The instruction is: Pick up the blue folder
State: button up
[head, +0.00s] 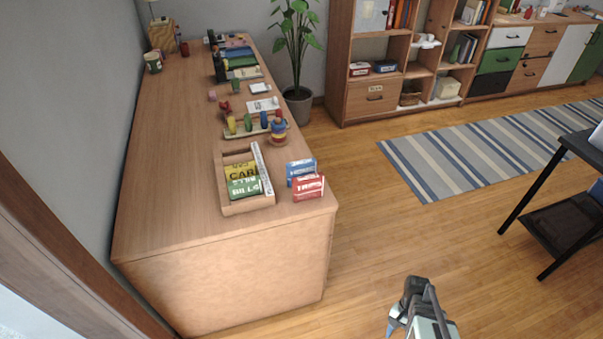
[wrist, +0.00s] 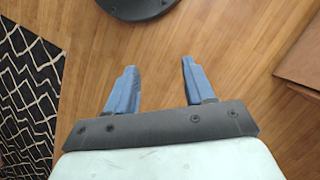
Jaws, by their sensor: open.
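No blue folder can be made out for certain. A flat blue item (head: 239,52) lies in the stack of papers or books at the far end of the long wooden cabinet; it is too small to identify. A blue item (head: 580,197) also shows on the lower shelf of the black table at the right edge. My gripper (wrist: 158,68) is open in the wrist view, with two blue fingers apart and only bare floor between them. In the head view, part of my arm (head: 420,312) shows at the bottom, right of the cabinet and apart from it.
The cabinet top (head: 165,150) holds a wooden tray (head: 248,207), a blue box (head: 300,170), a red box (head: 308,188) and small toys. A potted plant (head: 297,95), shelves (head: 345,85) and a striped rug (head: 460,150) lie beyond. The middle floor is clear.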

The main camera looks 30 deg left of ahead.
jog(key=w+a+r+m+t, duration=0.1)
jog(key=w+a+r, duration=0.4)
jog(key=w+a, duration=0.15)
jog(key=w+a+r+m+t, duration=0.1)
jog(key=w+a+r, duration=0.35)
jog(key=w, duration=0.35)
jog(key=m+t, duration=0.3)
jog(key=m, duration=0.2)
send_near(301, 162)
jog(key=shift+y, duration=0.4)
jog(key=f, duration=1.2)
jog(key=shift+d+f, duration=0.2)
jog(key=shift+d, duration=0.2)
jog(key=shift+c, duration=0.4)
grip_shut()
